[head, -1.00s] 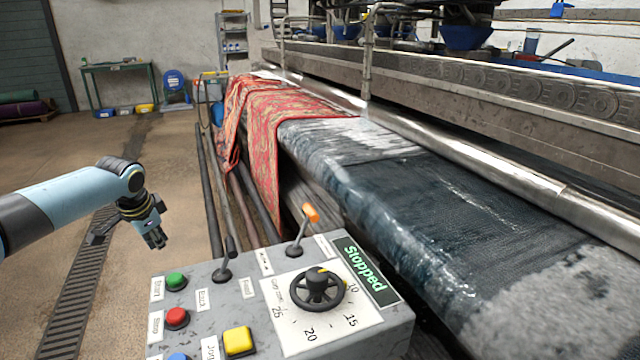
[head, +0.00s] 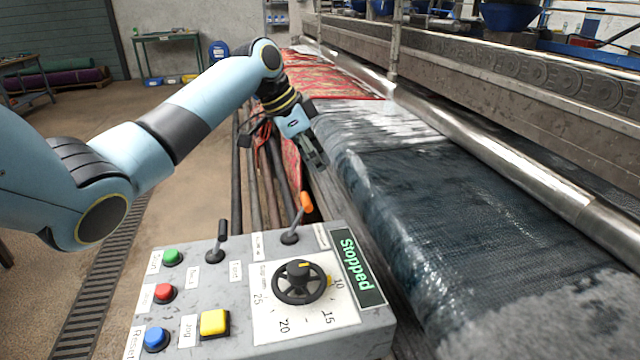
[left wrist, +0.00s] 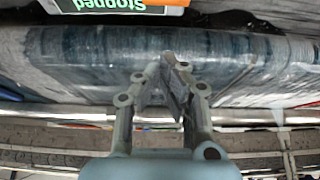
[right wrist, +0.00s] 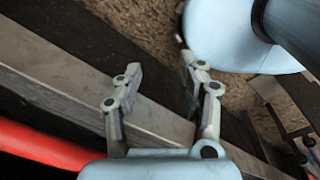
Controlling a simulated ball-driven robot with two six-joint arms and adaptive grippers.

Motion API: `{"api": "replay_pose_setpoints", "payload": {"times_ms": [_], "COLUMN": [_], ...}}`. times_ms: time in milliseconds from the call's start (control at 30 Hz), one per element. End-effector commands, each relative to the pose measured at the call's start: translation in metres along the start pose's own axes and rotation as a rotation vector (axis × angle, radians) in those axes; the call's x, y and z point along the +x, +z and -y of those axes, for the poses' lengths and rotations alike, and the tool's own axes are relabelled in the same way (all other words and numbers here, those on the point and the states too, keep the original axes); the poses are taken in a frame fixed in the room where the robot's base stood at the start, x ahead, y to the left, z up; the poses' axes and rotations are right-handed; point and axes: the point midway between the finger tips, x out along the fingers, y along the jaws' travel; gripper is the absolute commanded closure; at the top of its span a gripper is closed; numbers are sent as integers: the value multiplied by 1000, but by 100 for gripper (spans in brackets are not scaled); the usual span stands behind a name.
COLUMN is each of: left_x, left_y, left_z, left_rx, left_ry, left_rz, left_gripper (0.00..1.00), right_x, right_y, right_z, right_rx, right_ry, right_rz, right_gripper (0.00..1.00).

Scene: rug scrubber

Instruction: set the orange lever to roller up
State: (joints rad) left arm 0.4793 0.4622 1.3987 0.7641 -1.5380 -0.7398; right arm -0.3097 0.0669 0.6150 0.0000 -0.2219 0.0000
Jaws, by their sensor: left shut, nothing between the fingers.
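The orange lever (head: 306,202) stands on the grey control panel (head: 222,270), at its far edge beside the display, in the head view. Its orange tip leans away and to the right from its base. My left gripper (head: 318,162) is shut and empty, a little above and beyond the lever tip, not touching it. In the left wrist view its fingers (left wrist: 168,72) are together over the wet rug, with the upside-down display (left wrist: 112,4) at the top edge. My right gripper (right wrist: 160,72) is open and empty in the right wrist view, away from the panel.
The display (head: 356,270) reads Stopped. A black lever (head: 221,238) stands left of the orange one. The dial (head: 299,283), green, red, blue and yellow buttons lie nearer. The wet rug (head: 440,210) and steel roller pipe (head: 500,160) lie to the right.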

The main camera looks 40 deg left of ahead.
Motion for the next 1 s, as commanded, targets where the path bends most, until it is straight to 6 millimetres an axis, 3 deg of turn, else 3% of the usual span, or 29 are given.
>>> {"api": "replay_pose_setpoints", "payload": {"times_ms": [167, 533, 700, 1000], "left_x": [24, 102, 78, 72], "left_y": [0, 0, 21, 32], "left_z": [-1, -1, 0, 0], "left_rx": [-2, -2, 0, 0], "left_ry": [4, 2, -2, -1], "left_rz": [0, 1, 2, 0], "left_gripper": [100, 100, 100, 100], "right_x": [0, 6, -10, -13], "right_y": [-8, -13, -15, -13], "right_z": [-6, -13, -15, -14], "right_rx": [-3, -6, -6, -5], "right_ry": [7, 15, 16, 15], "right_rz": [-11, -20, -21, -18], "right_gripper": [60, 60, 60, 60]}}
